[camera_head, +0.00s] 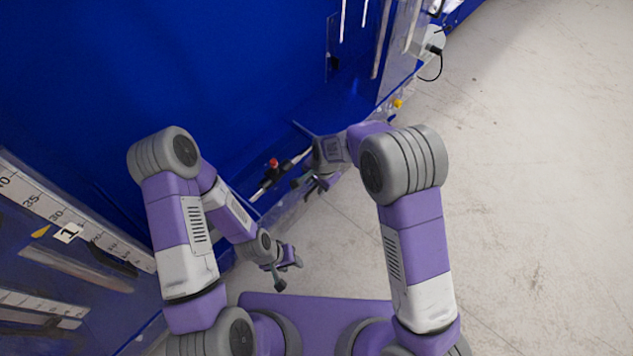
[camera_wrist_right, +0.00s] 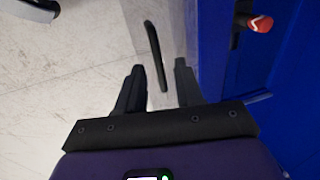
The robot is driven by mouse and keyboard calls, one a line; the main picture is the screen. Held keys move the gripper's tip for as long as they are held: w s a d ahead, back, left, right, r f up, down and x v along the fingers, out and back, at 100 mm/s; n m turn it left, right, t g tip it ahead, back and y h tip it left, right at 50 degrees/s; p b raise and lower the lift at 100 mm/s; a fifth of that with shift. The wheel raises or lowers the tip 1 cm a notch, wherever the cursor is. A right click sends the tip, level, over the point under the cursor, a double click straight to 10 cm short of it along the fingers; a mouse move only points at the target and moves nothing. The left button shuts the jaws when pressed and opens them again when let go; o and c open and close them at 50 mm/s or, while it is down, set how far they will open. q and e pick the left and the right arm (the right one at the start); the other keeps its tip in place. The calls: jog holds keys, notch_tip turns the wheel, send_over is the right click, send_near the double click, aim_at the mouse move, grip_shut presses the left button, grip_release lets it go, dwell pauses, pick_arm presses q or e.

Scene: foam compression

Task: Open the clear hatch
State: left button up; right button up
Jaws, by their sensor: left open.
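The clear hatch (camera_head: 279,214) is a see-through panel on the lower front of the blue machine, partly hidden by my arms. In the right wrist view its clear sheet (camera_wrist_right: 178,22) stands beside the blue wall. A slim black bar, seemingly its handle (camera_wrist_right: 153,45), lies ahead of and between my right fingertips; I cannot tell if they touch it. My right gripper (camera_wrist_right: 158,75) is open, with nothing seen held; in the head view it (camera_head: 304,189) is at the machine's front edge. My left gripper (camera_head: 289,273) is open, lower down, apart from the hatch.
A red knob (camera_head: 273,162) sits inside the blue machine (camera_head: 230,70), and shows in the right wrist view (camera_wrist_right: 260,24). A yellow knob (camera_head: 397,104) is on the machine's edge. A ruler-marked panel (camera_head: 60,215) is at left. The pale floor (camera_head: 540,180) at right is clear.

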jog(key=shift+r, duration=0.15)
notch_tip(320, 180, up, 7)
jog(key=d+p, duration=0.1)
jog(key=shift+s, duration=0.45)
jog(key=shift+d, duration=0.1)
jog(key=s+d+f+n+g, duration=0.1)
jog(key=s+d+f, duration=0.25)
jog(key=f, duration=0.25)
jog(key=s+d+f+n, duration=0.1)
jog(key=s+d+f, duration=0.2)
jog(key=d+f, duration=0.3)
jog(key=s+d+f+n+y, duration=0.1)
jog(key=s+f, duration=0.2)
jog(key=s, duration=0.3)
jog(key=s+d+f+n+y, duration=0.1)
jog(key=s+f+n, duration=0.1)
jog(key=s, duration=0.5)
jog(key=shift+s+f, duration=0.25)
jog(key=shift+f, duration=0.6)
